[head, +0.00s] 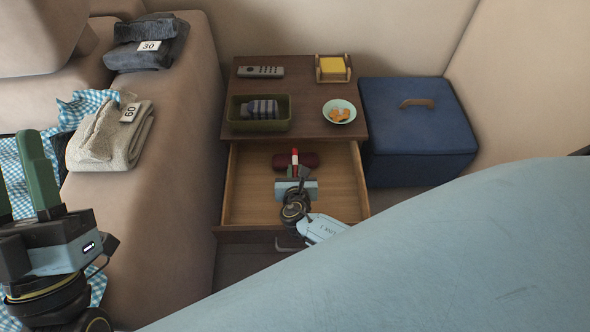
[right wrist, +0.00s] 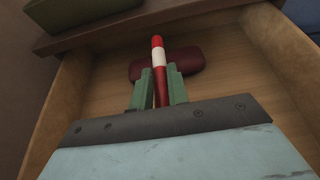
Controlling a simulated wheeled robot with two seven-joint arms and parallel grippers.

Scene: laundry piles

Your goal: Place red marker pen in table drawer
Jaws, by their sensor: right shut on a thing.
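The red marker pen (head: 295,157) with a white band is held in my right gripper (head: 293,172) over the open table drawer (head: 245,208). In the right wrist view the pen (right wrist: 158,58) sticks out between the two green fingers of my right gripper (right wrist: 160,85), which are shut on it. Whether the pen touches the drawer floor I cannot tell. A dark red case (right wrist: 190,68) lies at the back of the drawer, behind the pen. My left gripper (head: 38,175) is at the left, by the sofa, with its green fingers apart and nothing seen between them.
The table top (head: 305,75) holds a remote (head: 260,72), a green tray (head: 258,125) with a striped bundle, a yellow note holder (head: 332,68) and a bowl (head: 339,111). A blue box (head: 415,145) stands at right. Folded laundry (head: 110,140) lies on the sofa. The drawer's left side is clear.

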